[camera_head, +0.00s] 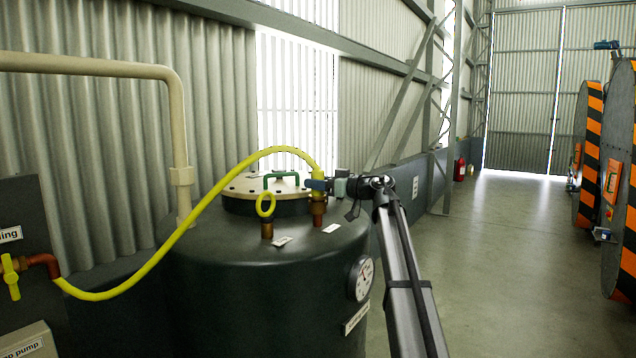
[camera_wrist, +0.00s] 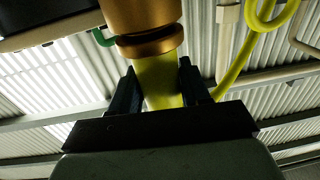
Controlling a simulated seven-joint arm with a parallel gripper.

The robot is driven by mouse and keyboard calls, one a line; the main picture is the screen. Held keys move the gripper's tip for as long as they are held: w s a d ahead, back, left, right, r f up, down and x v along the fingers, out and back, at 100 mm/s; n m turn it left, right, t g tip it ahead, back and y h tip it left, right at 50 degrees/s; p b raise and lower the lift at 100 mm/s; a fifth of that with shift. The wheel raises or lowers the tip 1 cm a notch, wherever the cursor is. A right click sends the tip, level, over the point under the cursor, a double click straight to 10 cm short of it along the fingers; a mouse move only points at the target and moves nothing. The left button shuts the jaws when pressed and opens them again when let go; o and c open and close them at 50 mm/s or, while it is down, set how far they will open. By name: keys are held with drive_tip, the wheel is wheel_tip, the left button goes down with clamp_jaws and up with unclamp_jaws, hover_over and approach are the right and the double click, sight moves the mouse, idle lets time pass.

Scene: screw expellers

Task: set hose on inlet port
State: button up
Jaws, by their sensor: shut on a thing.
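The yellow hose (camera_head: 190,215) runs from an elbow fitting at lower left, arches over the dark tank (camera_head: 215,275) and comes down into my gripper (camera_head: 318,185). In the wrist view my gripper (camera_wrist: 157,88) is shut on the hose's end (camera_wrist: 158,78), one dark finger on each side. A brass port (camera_head: 318,213) stands on the tank top directly below the hose end, in line with it. Its brass collar (camera_wrist: 150,42) meets the yellow end in the wrist view. I cannot tell how far the hose is pushed on.
A second brass port with a yellow ring (camera_head: 266,206) stands left of it. Behind is a bolted lid with a green handle (camera_head: 281,176). A gauge (camera_head: 361,279) is on the tank side. A beige pipe (camera_head: 178,125) rises at left. Open floor lies at right.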

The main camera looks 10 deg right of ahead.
drive_tip(key=shift+f, duration=0.3)
drive_tip(key=o, duration=1)
drive_tip(key=shift+s, duration=0.1)
drive_tip(key=v, duration=1.1)
idle(0.5)
